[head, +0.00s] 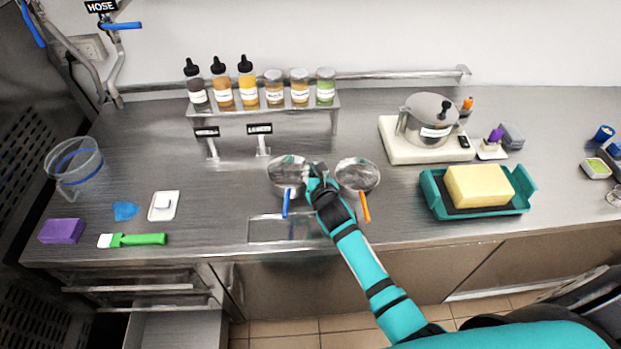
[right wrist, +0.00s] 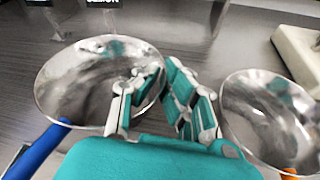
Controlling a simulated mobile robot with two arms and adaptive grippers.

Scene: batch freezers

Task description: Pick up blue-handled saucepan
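The blue-handled saucepan (head: 284,172) stands in the middle of the counter, its blue handle toward the front edge. In the right wrist view, its shiny bowl (right wrist: 75,85) fills the left side. My right gripper (head: 318,172) is at the pan's right rim. In the right wrist view, the gripper (right wrist: 161,78) has one finger over the inside of the bowl and the other outside it, with the rim between them. I cannot tell whether the fingers press on the rim. My left gripper is not in view.
An orange-handled saucepan (head: 360,172) stands close to the right of my gripper. A bottle shelf (head: 300,110) is behind. A teal tray (head: 478,212) with a yellow block and a white scale (head: 405,150) with a pot are at right. The counter left of the pans has free room.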

